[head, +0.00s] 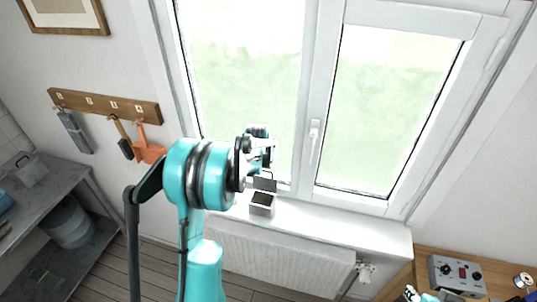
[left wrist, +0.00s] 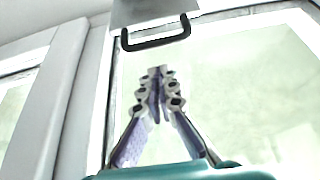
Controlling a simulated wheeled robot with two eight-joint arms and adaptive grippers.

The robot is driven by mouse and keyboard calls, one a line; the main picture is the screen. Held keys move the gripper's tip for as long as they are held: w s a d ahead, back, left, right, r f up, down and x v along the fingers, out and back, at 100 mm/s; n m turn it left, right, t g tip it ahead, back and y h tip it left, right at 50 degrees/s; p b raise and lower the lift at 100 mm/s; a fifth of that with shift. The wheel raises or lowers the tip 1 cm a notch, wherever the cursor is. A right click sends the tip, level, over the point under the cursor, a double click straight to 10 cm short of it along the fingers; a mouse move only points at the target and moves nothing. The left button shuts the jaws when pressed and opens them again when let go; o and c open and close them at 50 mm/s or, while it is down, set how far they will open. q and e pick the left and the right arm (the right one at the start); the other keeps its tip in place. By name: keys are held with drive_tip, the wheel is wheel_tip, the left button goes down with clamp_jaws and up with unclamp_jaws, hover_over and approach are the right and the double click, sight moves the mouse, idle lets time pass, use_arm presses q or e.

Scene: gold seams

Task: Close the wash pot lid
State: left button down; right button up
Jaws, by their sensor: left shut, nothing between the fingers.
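The wash pot (head: 261,208) is a small pale square box with a dark inside, standing on the window sill. Its grey lid (head: 265,184) stands raised at the back of the pot, towards the window. My left gripper (head: 268,152) is above the pot and lid, in front of the window. In the left wrist view its fingertips (left wrist: 157,78) meet and hold nothing. A grey panel with a dark U-shaped handle (left wrist: 155,42), apparently the lid, is at the top of that view, apart from the fingertips. A small part of my right gripper (head: 413,294) seems to show at the bottom edge.
The white sill (head: 345,231) is clear to the right of the pot, above a radiator (head: 270,258). The window handle (head: 313,135) sticks out right of my left gripper. A wooden bench with a grey control box (head: 457,274) is at lower right.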

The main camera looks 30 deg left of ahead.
use_arm(q)
drive_tip(key=shift+s+d+f, duration=0.1)
drive_tip(key=shift+s+d, duration=0.05)
drive_tip(key=shift+s, duration=0.45)
drive_tip(key=shift+s+d, duration=0.15)
drive_tip(key=shift+s, duration=0.4)
drive_tip(key=shift+s, duration=0.1)
